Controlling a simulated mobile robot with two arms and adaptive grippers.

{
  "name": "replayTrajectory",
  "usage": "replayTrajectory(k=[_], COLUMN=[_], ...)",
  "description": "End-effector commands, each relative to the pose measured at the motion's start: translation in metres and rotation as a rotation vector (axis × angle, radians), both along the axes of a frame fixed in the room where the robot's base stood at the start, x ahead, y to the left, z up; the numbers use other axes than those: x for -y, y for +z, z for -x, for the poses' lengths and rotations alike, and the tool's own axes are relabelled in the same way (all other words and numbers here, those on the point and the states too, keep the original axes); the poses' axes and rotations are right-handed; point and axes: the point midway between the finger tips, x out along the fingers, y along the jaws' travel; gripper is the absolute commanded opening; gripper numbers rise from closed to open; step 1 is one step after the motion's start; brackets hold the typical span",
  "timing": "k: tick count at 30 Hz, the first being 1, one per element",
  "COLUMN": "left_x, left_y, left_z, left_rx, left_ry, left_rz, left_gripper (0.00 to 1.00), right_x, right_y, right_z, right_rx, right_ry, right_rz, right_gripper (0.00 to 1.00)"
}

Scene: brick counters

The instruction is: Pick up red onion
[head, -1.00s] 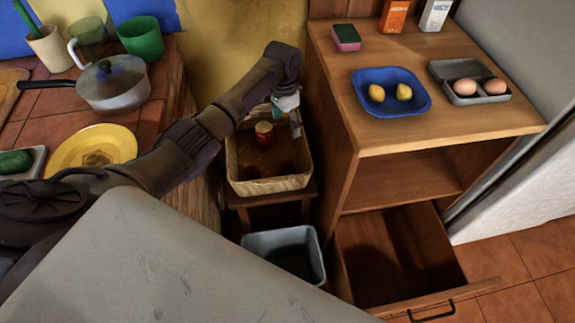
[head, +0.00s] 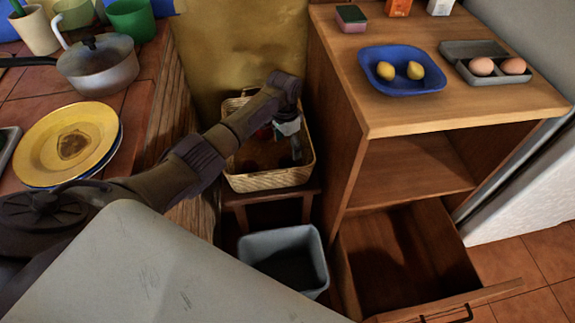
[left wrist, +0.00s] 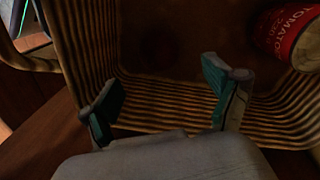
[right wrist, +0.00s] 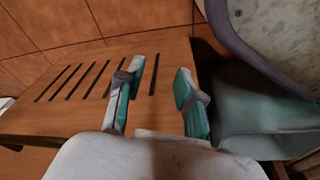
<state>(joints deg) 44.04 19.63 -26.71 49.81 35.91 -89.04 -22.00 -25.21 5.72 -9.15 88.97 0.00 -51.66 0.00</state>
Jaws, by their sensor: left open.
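I cannot make out a red onion clearly in any view. A wicker basket (head: 270,181) stands on a small wooden stand, and its inside is dark. In the left wrist view, a faint dark round shape shows in the shadow inside the basket (left wrist: 205,108); I cannot tell what it is. My left gripper (head: 290,143) reaches into the basket from above. In the left wrist view, its fingers (left wrist: 163,92) are apart with nothing between them. My right gripper (right wrist: 158,85) is open and empty in the right wrist view, over slatted wood; it is not in the head view.
A red tomato can (left wrist: 284,32) is in the basket, right of my left fingers. A grey bin (head: 284,262) stands below. To the right is a wooden cabinet (head: 400,187) with an open drawer (head: 405,262). A blue bowl (head: 385,83) with yellow fruit sits on top.

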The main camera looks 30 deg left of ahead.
Motion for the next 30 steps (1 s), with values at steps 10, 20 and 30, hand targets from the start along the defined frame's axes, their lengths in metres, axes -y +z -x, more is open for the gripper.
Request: replayTrajectory(k=[10, 20, 30], left_x=[0.002, 0.005, 0.005], left_y=[-0.03, -0.068, -0.07], left_z=[0.002, 0.004, 0.004], left_rx=[-0.001, 0.001, 0.001], left_ry=[0.0, -0.001, -0.001], left_rz=[0.0, 0.001, 0.001], left_gripper=[0.89, 0.89, 0.84], right_x=[-0.002, -0.003, -0.003], right_y=[0.026, 0.074, 0.081], right_z=[-0.014, -0.027, -0.028], right_rx=[0.019, 0.044, 0.045], right_ry=[-0.003, -0.008, -0.008], right_rz=[-0.002, -0.004, -0.003], right_gripper=[0.37, 0.37, 0.37])
